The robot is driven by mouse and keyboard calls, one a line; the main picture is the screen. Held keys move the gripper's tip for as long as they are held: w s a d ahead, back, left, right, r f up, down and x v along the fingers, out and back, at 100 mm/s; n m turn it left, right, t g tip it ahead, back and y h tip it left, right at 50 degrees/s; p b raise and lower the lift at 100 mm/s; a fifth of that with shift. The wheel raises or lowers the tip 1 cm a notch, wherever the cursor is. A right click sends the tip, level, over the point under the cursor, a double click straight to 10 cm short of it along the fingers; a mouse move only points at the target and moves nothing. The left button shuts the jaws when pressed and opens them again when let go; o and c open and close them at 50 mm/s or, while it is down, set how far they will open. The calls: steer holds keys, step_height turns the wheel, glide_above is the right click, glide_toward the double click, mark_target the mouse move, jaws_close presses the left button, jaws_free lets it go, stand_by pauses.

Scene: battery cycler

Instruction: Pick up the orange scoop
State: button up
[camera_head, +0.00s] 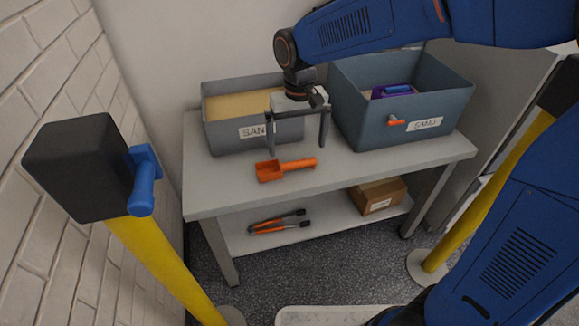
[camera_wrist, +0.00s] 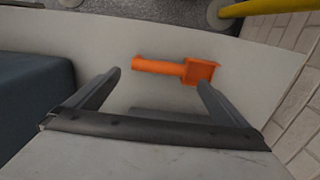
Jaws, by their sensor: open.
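The orange scoop (camera_head: 285,169) lies on the grey table top near its front edge, in front of the left sand bin. Its square pan is at the left and its handle points right in the head view. My gripper (camera_head: 297,148) is open and empty, fingers pointing down, above and behind the scoop. In the wrist view the scoop (camera_wrist: 176,69) lies beyond the fingertips of my gripper (camera_wrist: 160,78), with the handle toward the left and the pan toward the right. The fingers appear apart from the scoop.
A grey sand bin (camera_head: 226,136) stands behind my gripper. A larger blue-grey bin (camera_head: 365,120) to the right holds a purple item (camera_head: 394,90). Orange-handled pliers (camera_head: 278,222) and a cardboard box (camera_head: 378,196) lie on the lower shelf. Yellow posts (camera_head: 160,262) flank the table (camera_head: 350,173).

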mark_target(298, 161)
steer(key=shift+d+f, duration=0.15)
steer(key=shift+f, duration=2.65)
steer(key=c, duration=1)
